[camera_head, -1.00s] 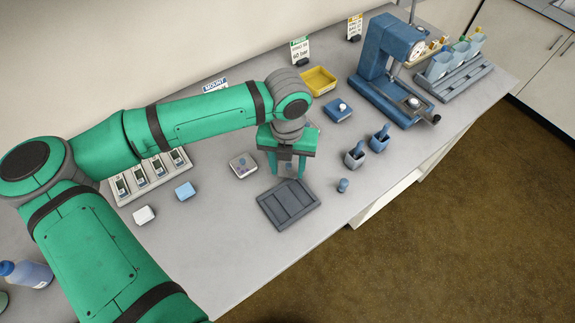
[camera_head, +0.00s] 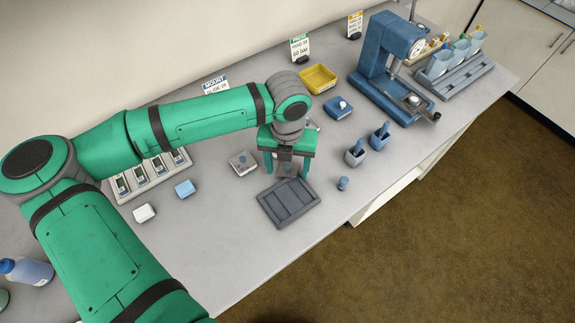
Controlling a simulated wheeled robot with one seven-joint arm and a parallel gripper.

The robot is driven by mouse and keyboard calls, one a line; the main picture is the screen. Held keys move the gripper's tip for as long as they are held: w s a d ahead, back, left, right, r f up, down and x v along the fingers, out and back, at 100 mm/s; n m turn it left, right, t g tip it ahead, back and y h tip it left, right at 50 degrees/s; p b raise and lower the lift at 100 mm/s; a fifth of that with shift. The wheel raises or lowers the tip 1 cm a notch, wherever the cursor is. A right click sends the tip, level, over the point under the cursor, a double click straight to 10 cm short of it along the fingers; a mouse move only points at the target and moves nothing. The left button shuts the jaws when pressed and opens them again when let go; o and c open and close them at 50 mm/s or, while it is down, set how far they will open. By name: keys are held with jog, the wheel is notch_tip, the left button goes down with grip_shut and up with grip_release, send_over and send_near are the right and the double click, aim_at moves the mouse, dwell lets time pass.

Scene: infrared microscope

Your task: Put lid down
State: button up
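My gripper (camera_head: 287,175) points down just behind the dark grey compartment tray (camera_head: 289,204). Its two green fingers stand apart. A small greyish-brown patch (camera_head: 287,169) shows between them, too small and shaded to tell whether it is the lid or whether the fingers touch it. I cannot pick out the lid for certain. An open-looking small white box (camera_head: 243,164) with a dark purple spot inside sits on the bench just left of my gripper.
Dark cups (camera_head: 355,157) and a small blue knobbed piece (camera_head: 343,184) stand to the right. A blue press (camera_head: 386,65) and yellow tray (camera_head: 319,79) are behind. The bench front edge is close.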

aim_at(287, 174)
jog(key=shift+r, duration=0.15)
notch_tip(287, 174, up, 13)
dwell(0.5)
dwell(0.4)
